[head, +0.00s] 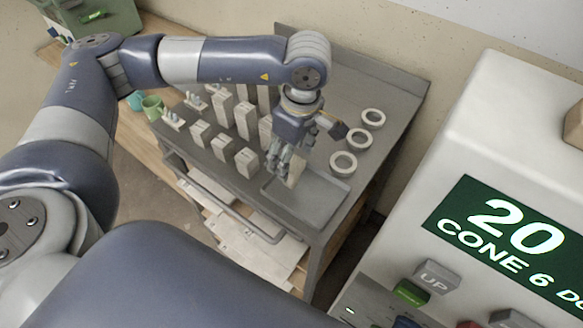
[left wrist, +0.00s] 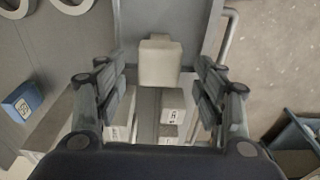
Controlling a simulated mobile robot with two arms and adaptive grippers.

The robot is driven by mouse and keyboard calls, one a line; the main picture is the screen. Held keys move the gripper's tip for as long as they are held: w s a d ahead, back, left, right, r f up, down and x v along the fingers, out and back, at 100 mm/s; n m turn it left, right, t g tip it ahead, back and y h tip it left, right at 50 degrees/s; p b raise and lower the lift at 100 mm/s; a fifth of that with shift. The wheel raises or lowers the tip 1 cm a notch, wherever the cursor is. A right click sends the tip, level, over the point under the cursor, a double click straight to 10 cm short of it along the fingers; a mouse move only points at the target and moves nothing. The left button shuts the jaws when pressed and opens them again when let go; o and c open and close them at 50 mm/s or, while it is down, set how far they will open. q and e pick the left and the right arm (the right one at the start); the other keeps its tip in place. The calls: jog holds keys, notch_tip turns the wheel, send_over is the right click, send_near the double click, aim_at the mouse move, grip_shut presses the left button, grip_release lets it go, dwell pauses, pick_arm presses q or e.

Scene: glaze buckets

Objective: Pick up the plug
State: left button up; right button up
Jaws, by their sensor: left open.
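A cream, tapered block that looks like the plug (left wrist: 160,64) shows in the left wrist view, between and slightly beyond my left gripper's fingertips. In the head view, part of the plug (head: 296,172) shows beside the fingers, at the back end of a shallow grey tray (head: 322,210). My left gripper (head: 285,160) points down over it, with its fingers spread. In the left wrist view, gaps show between the plug and both fingers of the gripper (left wrist: 161,85). Whether the plug touches the tray is hard to tell. My right gripper is out of view.
Several cream posts (head: 222,108) stand close left of the gripper on the grey cart (head: 352,80). Three white rings (head: 343,163) lie to its right. A blue labelled block (left wrist: 20,103) shows in the left wrist view. A white kiln controller (head: 480,130) fills the right.

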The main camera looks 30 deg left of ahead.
aim_at(291, 162)
pick_arm(q)
notch_tip(291, 162, down, 2)
jog(key=shift+f+p, duration=0.1)
jog(key=shift+p, duration=0.25)
jog(key=shift+w+a+f, duration=0.1)
jog(key=shift+f, duration=0.35)
jog(key=shift+c, duration=0.3)
jog(key=c, duration=0.9)
jog(key=shift+c, duration=1.1)
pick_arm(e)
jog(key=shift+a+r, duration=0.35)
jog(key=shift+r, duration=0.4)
